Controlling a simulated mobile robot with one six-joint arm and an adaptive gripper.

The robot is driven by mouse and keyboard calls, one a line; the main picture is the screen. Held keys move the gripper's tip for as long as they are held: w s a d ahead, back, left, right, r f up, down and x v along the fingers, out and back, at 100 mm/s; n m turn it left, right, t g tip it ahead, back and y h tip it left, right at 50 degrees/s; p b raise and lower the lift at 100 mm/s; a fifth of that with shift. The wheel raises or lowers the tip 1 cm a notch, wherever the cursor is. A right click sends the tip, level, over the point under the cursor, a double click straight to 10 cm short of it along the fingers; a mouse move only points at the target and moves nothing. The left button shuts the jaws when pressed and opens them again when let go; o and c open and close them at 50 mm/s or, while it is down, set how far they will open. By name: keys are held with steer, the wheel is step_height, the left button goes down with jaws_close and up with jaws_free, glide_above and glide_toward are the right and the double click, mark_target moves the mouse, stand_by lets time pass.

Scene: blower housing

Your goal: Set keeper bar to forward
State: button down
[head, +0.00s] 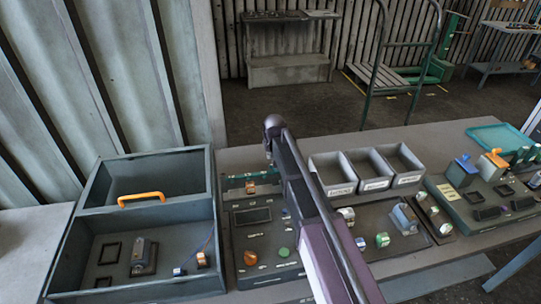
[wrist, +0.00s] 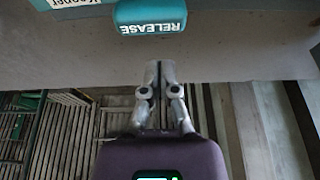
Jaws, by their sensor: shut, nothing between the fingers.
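In the wrist view a teal block marked RELEASE (wrist: 151,16) shows upside down at the top edge. Beside it to the left is a teal piece with a white label reading Keeper (wrist: 75,3), cut off by the frame. My gripper (wrist: 158,68) is shut and empty, its fingertips below the RELEASE block in the picture and apart from it. In the head view a dark teal bar with an orange piece (head: 250,186) stands at the back of the middle panel. My wrist is above and just behind it, and my fingers are not clear there. The bar's setting cannot be read.
A grey box with an orange handle (head: 141,197) stands left of the panel. Three labelled bins (head: 366,170) are to the right. The panel carries an orange knob (head: 250,258) and a green button (head: 283,253). My arm crosses the bench and hides part of the panel.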

mark_target(274, 171)
steer(key=shift+s+d+r, duration=0.1)
steer(key=shift+s+d, duration=0.15)
steer(key=shift+s, duration=0.55)
steer(key=shift+s+d+r, duration=0.1)
steer(key=shift+s+d, duration=0.15)
steer(key=shift+s, duration=0.55)
steer(key=shift+s+d, duration=0.25)
steer(key=shift+s, duration=0.6)
steer(key=shift+s+d, duration=0.2)
steer(key=shift+s, duration=0.65)
steer(key=shift+f, duration=0.1)
steer(key=shift+w, duration=0.1)
